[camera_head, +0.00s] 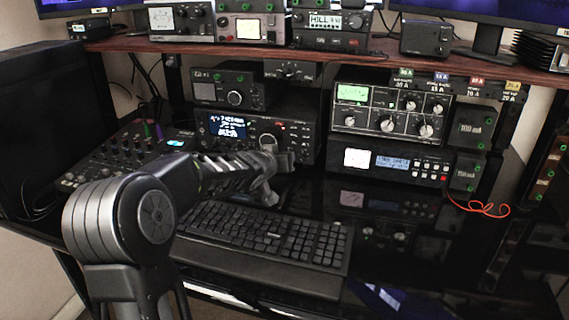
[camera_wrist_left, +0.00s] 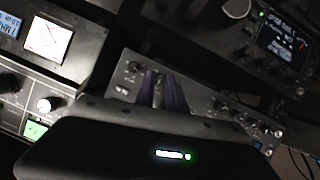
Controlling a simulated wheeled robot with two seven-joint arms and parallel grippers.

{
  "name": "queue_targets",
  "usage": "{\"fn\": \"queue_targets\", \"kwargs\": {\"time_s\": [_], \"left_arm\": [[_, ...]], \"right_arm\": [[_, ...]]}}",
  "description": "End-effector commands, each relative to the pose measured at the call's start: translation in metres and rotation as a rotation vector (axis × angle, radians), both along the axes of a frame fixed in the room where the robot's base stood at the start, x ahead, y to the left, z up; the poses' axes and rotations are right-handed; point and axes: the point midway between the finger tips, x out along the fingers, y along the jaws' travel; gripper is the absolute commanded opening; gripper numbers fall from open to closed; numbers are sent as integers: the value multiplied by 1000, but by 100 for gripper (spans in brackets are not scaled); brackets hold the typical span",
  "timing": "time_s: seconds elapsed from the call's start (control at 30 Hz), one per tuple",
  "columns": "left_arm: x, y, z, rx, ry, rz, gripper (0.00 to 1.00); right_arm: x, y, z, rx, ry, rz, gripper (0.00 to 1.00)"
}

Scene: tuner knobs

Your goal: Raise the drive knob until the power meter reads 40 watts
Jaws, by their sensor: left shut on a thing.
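My left gripper (camera_head: 275,165) reaches in from the left, in front of the lower right part of the transceiver (camera_head: 223,128) with the lit blue display. In the left wrist view, its dark fingers (camera_wrist_left: 163,92) are shut on a small knob of a panel with a row of small controls. The fingers hide most of that knob, and its label cannot be read. A lit white needle meter (camera_head: 356,159) is on the unit to the right; it also shows in the left wrist view (camera_wrist_left: 48,40). Its reading is too small to tell. My right gripper is out of view.
A mixer (camera_head: 125,150) is to the left. A tuner unit (camera_head: 388,105) with a green meter and large knobs stands above the white-meter unit. A shelf (camera_head: 240,48) crosses above. The desk at right is mostly clear.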

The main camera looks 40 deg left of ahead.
Motion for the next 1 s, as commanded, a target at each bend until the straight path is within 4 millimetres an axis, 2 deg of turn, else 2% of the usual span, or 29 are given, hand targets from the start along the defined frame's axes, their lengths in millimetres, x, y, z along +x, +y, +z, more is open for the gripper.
{"fn": "queue_targets", "kwargs": {"time_s": [0.27,0.3,0.57,0.87,1.0], "left_arm": [[0,0,0,0,2,1,0],[0,0,0,0,2,1,17],[0,0,0,-1,1,1,37],[-2,0,2,-1,0,1,37],[-13,-3,8,0,-1,1,37]], "right_arm": [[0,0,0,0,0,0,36],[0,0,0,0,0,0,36],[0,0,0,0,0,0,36],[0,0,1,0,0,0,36],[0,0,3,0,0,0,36]]}}
